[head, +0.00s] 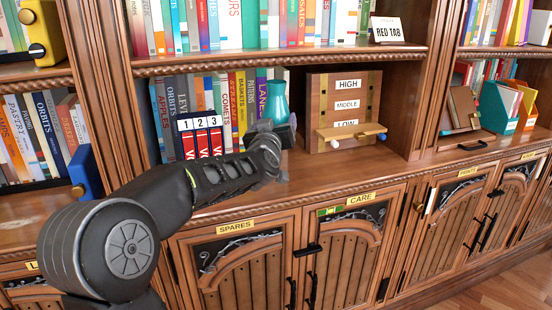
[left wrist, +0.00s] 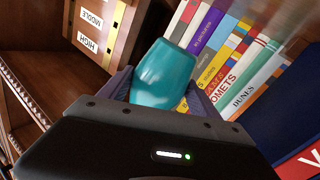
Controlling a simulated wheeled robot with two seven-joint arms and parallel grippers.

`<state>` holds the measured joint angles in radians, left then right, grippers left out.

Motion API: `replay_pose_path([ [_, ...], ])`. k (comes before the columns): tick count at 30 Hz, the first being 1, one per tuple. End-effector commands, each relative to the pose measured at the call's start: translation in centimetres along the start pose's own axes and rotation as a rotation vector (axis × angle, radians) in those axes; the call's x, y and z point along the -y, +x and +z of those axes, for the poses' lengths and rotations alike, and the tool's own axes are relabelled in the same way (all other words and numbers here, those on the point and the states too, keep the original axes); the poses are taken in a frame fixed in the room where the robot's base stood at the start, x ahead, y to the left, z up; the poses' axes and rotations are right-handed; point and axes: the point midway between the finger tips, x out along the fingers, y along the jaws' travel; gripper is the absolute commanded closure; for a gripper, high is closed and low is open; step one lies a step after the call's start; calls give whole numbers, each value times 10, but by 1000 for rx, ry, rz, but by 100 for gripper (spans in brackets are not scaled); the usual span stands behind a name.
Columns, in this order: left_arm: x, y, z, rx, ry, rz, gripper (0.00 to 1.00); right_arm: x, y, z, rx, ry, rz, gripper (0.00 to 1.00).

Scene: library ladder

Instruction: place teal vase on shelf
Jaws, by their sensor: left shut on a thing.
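The teal vase (head: 276,104) looks upright in the head view, at the middle shelf between the row of books and the wooden board marked HIGH, MIDDLE, LOW. My left gripper (head: 284,128) is shut on it, low on its body. In the left wrist view the vase (left wrist: 162,72) sits between the two fingers of the left gripper (left wrist: 160,98). The vase's base is hidden by the gripper, so I cannot tell whether it touches the shelf (head: 440,155). My right gripper is not in view.
The board (head: 343,85) with a small wooden ledge (head: 350,131) stands right of the vase. Red numbered volumes (head: 202,140) and books stand to its left. A teal file box (head: 497,108) is further right. Cupboard doors lie below. Bare shelf shows in front of the board.

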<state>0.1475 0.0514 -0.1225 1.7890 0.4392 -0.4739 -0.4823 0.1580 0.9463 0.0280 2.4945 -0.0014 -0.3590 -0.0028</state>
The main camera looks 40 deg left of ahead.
Motion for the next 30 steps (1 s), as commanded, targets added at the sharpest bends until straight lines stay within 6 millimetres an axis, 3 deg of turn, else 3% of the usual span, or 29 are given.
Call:
replay_pose_path([
  [11,0,0,0,-2,0,0,84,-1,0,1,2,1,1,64],
  [21,12,0,44,-1,1,0,84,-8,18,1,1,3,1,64],
  [30,12,0,48,-3,-1,1,84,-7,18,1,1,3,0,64],
])
